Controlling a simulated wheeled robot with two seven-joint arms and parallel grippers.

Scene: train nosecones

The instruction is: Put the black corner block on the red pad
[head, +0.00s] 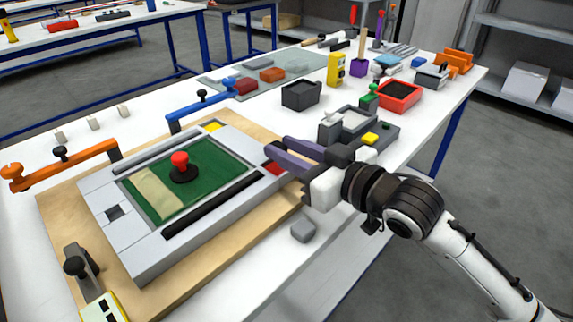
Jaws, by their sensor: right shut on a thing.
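My right gripper (274,154) reaches in from the right, its dark purple-grey fingers over the right corner of the grey frame. It is shut on a dark piece that I take to be the black corner block, mostly hidden between the fingers. The red pad (274,168) shows on the frame just below the fingertips, partly covered by them. I cannot tell whether the block touches the pad. My left gripper is not in view.
The grey frame (145,262) lies on a wooden board, with a green panel (205,165) and red knob (180,160). Orange (75,163) and blue (195,107) clamps stand around it. A grey block (303,231) sits near the table edge. Bins (300,95) stand behind.

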